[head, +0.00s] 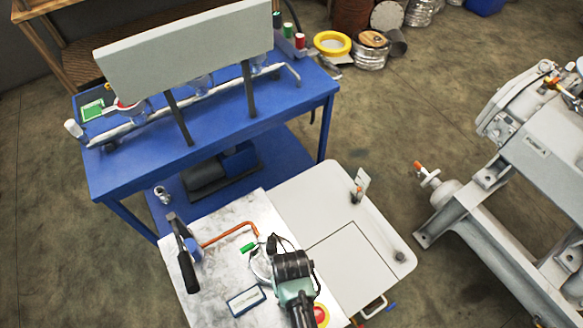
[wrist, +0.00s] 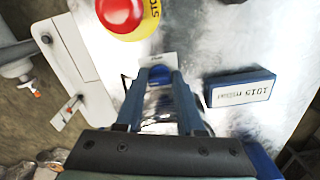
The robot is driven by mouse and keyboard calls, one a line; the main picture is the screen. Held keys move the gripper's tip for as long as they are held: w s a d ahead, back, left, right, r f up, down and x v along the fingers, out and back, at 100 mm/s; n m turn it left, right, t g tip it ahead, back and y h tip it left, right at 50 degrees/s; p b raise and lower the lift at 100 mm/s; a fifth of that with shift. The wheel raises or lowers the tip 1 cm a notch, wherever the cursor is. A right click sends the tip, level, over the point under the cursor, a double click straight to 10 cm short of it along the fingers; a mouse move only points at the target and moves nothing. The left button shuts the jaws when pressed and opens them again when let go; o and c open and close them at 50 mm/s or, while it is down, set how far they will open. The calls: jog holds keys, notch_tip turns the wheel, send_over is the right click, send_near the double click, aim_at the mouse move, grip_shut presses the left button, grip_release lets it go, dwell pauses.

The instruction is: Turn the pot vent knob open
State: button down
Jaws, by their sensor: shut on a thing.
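My gripper (wrist: 160,76) reaches down over the metal-topped bench, its two fingers close together around a small blue piece (wrist: 158,71), apparently the pot vent knob. A small white label lies just beyond it. The knob's handle angle is largely hidden by the fingers. A shiny, round, clear or metallic body, perhaps the pot (wrist: 160,101), shows between the fingers. In the head view my gripper (head: 268,256) covers this spot, so the knob cannot be made out there.
A blue pressure display (wrist: 241,88) reading 1015 mbar sits beside my gripper. A red stop button (wrist: 126,12) on yellow is nearby. An orange tube (head: 230,235), a green piece (head: 249,247) and a black-handled lever (head: 186,268) are on the bench. A blue table (head: 210,160) stands behind.

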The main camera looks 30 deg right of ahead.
dwell(0.3)
jog(key=c, duration=0.5)
grip_release()
jog(key=shift+c, duration=0.2)
notch_tip(320, 180, up, 13)
dwell(0.4)
